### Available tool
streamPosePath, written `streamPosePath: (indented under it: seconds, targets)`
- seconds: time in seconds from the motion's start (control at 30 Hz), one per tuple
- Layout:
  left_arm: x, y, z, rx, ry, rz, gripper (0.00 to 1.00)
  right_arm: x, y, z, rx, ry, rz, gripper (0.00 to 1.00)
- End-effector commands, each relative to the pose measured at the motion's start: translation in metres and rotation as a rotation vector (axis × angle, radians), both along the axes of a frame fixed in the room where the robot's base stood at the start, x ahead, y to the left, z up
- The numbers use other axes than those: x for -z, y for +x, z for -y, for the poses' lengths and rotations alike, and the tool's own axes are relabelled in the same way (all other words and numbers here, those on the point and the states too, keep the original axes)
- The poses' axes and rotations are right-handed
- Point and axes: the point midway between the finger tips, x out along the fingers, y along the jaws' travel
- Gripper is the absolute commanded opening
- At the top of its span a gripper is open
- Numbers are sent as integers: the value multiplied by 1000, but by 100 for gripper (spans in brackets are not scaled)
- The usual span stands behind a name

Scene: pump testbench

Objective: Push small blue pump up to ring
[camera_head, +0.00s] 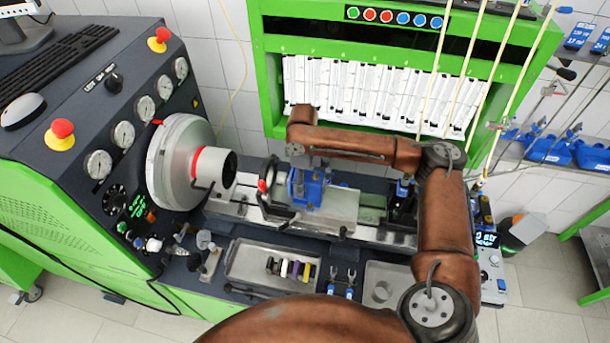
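The small blue pump (309,190) sits on the metal bed of the bench, right of the large silver wheel (172,165). A red ring (196,163) goes round the base of the grey cylinder (221,170) that sticks out from that wheel towards the pump. There is a clear gap between cylinder and pump. My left gripper is out of view.
A black clamp lever with a red knob (262,186) stands between cylinder and pump. A metal tray (268,266) with several small coloured parts lies in front of the bed. The green test rack (400,95) rises behind. The gauge console (85,130) is on the left.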

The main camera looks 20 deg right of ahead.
Motion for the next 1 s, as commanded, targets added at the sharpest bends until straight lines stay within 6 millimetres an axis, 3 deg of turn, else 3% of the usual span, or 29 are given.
streamPosePath:
  seconds: [0.23, 1.0]
  targets:
    - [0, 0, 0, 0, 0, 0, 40, 1, 0, 1, 1, 0, 0, 63]
    - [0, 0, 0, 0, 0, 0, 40, 1, -1, 1, 1, 1, -1, 10]
